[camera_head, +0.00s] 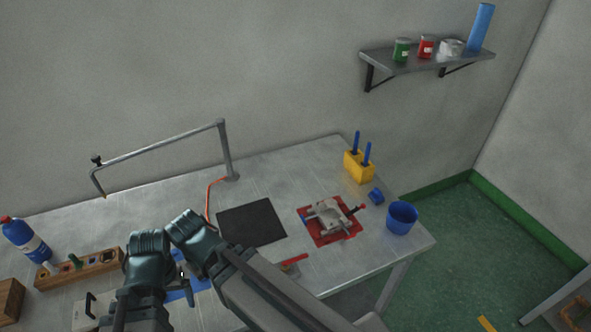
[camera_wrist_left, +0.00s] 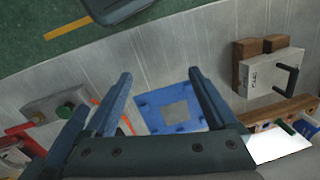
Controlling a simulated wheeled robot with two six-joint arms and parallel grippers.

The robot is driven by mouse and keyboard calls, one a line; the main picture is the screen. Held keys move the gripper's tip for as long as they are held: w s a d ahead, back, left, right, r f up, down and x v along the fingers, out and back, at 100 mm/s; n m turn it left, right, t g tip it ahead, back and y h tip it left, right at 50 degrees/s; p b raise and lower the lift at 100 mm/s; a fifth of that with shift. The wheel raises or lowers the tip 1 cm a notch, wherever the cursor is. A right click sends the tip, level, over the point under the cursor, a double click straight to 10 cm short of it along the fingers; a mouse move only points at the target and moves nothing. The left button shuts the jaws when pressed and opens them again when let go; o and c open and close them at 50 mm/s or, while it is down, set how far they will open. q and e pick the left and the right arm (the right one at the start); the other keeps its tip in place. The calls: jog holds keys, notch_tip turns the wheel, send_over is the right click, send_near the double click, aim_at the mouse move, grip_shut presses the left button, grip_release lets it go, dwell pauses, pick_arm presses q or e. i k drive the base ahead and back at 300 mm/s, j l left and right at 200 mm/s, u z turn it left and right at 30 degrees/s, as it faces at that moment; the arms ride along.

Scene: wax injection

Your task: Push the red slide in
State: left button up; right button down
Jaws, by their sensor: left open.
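A grey metal block assembly (camera_head: 331,215) sits on a red mat (camera_head: 318,238) right of centre in the head view. A small red piece (camera_head: 357,208) sticks out at its right side; I cannot tell whether it is the slide. Another red piece (camera_head: 294,260) shows beside my arm, partly hidden. My left gripper (camera_head: 184,282) is open, above a blue plate with a square opening (camera_wrist_left: 150,108). My right gripper is not visible.
A black mat (camera_head: 251,222) lies mid-table. A bent metal arm (camera_head: 160,150) stands behind it. A yellow holder (camera_head: 358,168) and blue cup (camera_head: 402,217) stand at the right. A wooden rack (camera_head: 80,268) and blue bottle (camera_head: 25,240) are at the left.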

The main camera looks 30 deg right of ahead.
aim_at(349, 235)
jog(key=z, duration=1.7)
